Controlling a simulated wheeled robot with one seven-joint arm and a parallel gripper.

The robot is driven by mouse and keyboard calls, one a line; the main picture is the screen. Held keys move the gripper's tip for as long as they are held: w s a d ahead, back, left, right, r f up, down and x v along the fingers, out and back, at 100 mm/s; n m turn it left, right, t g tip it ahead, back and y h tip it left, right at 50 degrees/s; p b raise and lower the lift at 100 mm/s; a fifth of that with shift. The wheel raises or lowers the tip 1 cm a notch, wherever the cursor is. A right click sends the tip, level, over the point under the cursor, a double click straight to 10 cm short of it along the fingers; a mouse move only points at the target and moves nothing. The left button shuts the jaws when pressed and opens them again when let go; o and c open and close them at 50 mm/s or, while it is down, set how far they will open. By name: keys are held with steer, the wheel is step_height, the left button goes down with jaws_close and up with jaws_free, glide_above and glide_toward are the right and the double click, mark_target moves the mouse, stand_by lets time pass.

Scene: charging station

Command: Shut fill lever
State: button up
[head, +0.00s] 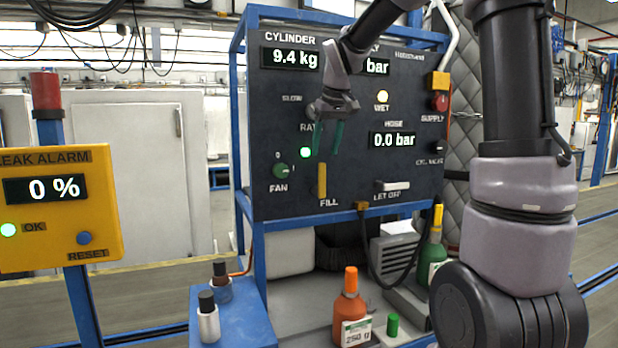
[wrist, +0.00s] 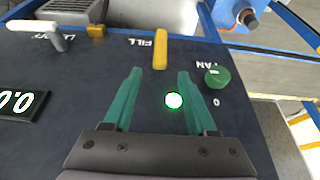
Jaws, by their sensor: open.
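The fill lever (head: 322,181) is a yellow bar on the dark control panel (head: 350,185), upright above the FILL label in the head view. It also shows in the wrist view (wrist: 161,48), where its near end lies close to the line between my fingertips. My gripper (head: 327,152) has two green fingers and is open and empty. In the head view its fingertips are just above the lever's upper end. In the wrist view my gripper (wrist: 160,72) is lined up with the lever, one finger to each side. I cannot tell whether they touch.
The green fan knob (head: 280,170) is left of the lever, beside a lit green lamp (head: 305,153). The white let-off lever (head: 392,186) and an orange hose fitting (head: 362,206) are to the right. Bottles, including an orange one (head: 351,308), stand below the panel.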

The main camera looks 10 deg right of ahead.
mark_target(320, 176)
steer(key=x, duration=1)
steer(key=shift+s, duration=0.15)
jaws_close()
stand_by(1.0)
